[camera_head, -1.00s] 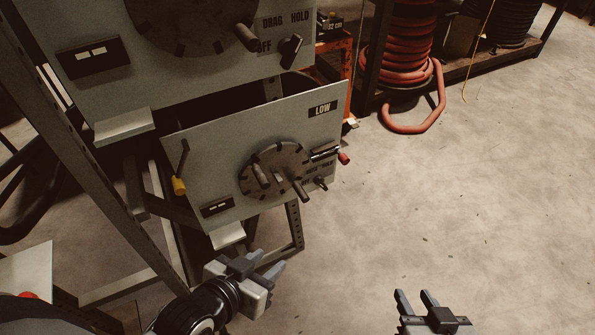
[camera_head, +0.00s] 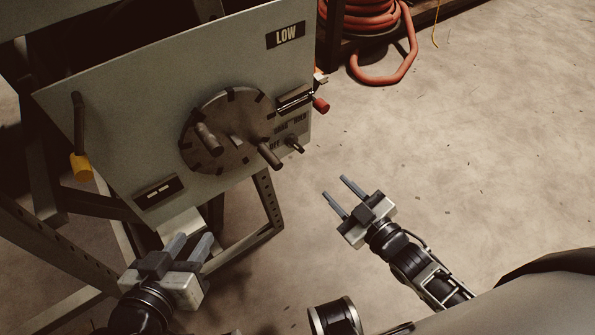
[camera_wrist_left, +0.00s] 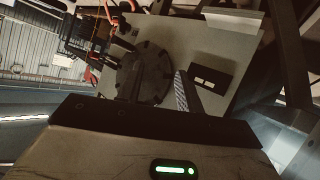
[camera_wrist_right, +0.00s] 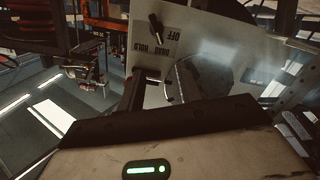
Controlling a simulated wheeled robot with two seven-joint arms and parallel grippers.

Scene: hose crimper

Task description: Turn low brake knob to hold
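The low brake knob (camera_head: 295,146) is a small dark knob at the lower right of the grey LOW panel (camera_head: 120,130). It sits beside the DRAG, HOLD and OFF labels. The knob also shows in the right wrist view (camera_wrist_right: 155,27), above the upside-down labels; which label it points to is not clear. My right gripper (camera_head: 337,192) is open and empty, below and to the right of the knob, apart from it. My left gripper (camera_head: 190,246) is open and empty, below the panel's lower left part.
A dark round wheel (camera_head: 228,130) with handles projects left of the knob. A red-tipped lever (camera_head: 320,104) sticks out above the knob, and a yellow-tipped lever (camera_head: 81,167) hangs at left. A red hose coil (camera_head: 372,15) lies behind. The floor at right is clear.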

